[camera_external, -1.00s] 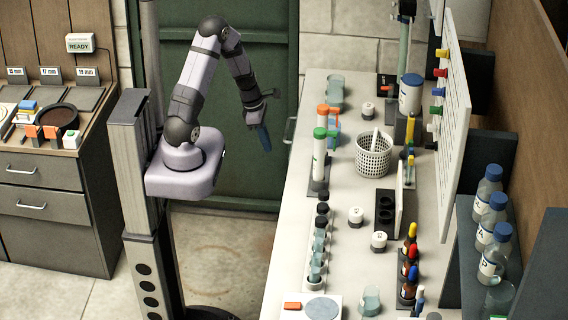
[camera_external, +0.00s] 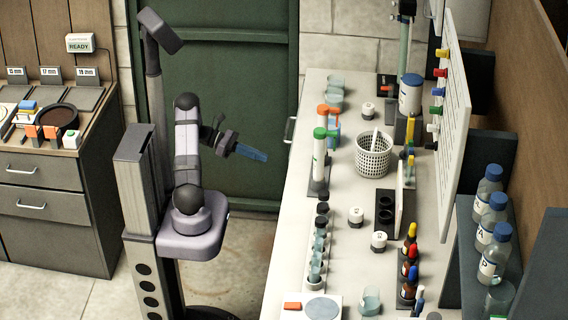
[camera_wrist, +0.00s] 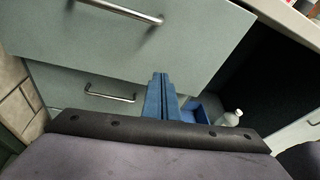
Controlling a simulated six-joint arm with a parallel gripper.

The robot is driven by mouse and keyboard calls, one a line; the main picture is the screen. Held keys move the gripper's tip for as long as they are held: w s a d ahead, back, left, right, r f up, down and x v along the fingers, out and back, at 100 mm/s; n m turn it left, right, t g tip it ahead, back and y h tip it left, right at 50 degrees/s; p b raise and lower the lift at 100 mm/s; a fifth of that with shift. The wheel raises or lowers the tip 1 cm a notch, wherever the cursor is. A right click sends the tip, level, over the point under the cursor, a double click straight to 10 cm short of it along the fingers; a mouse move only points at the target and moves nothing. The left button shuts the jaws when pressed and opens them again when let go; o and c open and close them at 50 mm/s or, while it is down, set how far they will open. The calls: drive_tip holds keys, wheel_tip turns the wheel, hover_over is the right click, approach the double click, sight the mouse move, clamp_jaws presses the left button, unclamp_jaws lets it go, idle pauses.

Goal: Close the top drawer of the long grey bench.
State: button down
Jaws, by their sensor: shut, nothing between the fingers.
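The long grey bench (camera_external: 340,215) runs down the right side of the external view. Its drawer fronts are hidden there, but a metal handle (camera_external: 290,130) sticks out past its left edge. In the wrist view, the top drawer front (camera_wrist: 195,35) fills the upper part, with its bar handle (camera_wrist: 122,10) at the top edge. It appears to stand forward of the lower drawer front (camera_wrist: 62,88), though by how much is unclear. My gripper (camera_external: 265,157) is left of the bench, pointing right. Its blue fingers (camera_wrist: 161,78) are shut and empty before the drawer fronts; contact cannot be told.
Right of the drawers is a dark open bay with a blue bin (camera_wrist: 195,108) and a white bottle (camera_wrist: 230,118). The bench top carries tubes, bottles and a white basket (camera_external: 373,155). A drawer cabinet (camera_external: 45,205) stands at left.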

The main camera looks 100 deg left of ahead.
drive_tip(key=s+a+t+y+b, duration=0.2)
drive_tip(key=s+a+t+b, duration=0.1)
drive_tip(key=s+b, duration=0.15)
drive_tip(key=w+b, duration=0.3)
drive_tip(key=w, duration=1)
drive_tip(key=shift+w+m, duration=0.2)
drive_tip(key=shift+m, duration=0.2)
drive_tip(key=shift+w, duration=0.1)
drive_tip(key=w+p, duration=0.1)
drive_tip(key=w, duration=0.3)
drive_tip(key=shift+w+r, duration=0.1)
drive_tip(key=shift+w, duration=0.05)
